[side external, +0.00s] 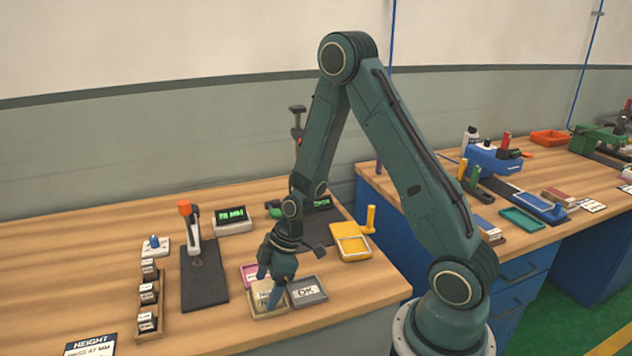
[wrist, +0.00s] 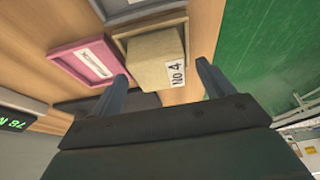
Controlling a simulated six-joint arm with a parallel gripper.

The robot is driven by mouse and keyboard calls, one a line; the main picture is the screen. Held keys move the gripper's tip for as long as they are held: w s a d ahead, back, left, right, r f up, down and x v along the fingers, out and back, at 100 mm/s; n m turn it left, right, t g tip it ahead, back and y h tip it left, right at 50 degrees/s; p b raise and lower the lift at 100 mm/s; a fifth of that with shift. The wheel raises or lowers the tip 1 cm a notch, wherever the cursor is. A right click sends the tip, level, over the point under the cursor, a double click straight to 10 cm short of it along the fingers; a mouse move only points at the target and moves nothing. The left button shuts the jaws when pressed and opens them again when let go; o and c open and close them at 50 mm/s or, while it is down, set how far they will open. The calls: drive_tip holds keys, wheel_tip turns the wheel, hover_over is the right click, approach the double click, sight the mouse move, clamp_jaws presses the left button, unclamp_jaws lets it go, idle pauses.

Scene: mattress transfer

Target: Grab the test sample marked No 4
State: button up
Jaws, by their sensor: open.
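The test sample is a tan block (wrist: 155,62) with a white label reading "No 4" in the wrist view. It sits in a shallow tan tray (wrist: 122,42). In the side view the block (side external: 264,297) is partly covered by a finger, and its label is hard to read there. My gripper (wrist: 163,70) is open, with one finger on either side of the block in the wrist view; whether either touches it I cannot tell. In the side view my gripper (side external: 272,296) points down over the tan tray at the bench's front edge.
A pink tray (wrist: 82,62) adjoins the tan tray. A grey tray marked OK (side external: 307,291) stands to its right, a yellow tray (side external: 351,241) behind. A lever device (side external: 196,240) and a rack of labelled blocks (side external: 149,305) stand left. Bare bench lies between.

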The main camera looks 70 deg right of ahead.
drive_tip(key=shift+w+a+f, duration=0.15)
drive_tip(key=shift+w+f, duration=0.1)
drive_tip(key=shift+f, duration=0.4)
drive_tip(key=c, duration=1.1)
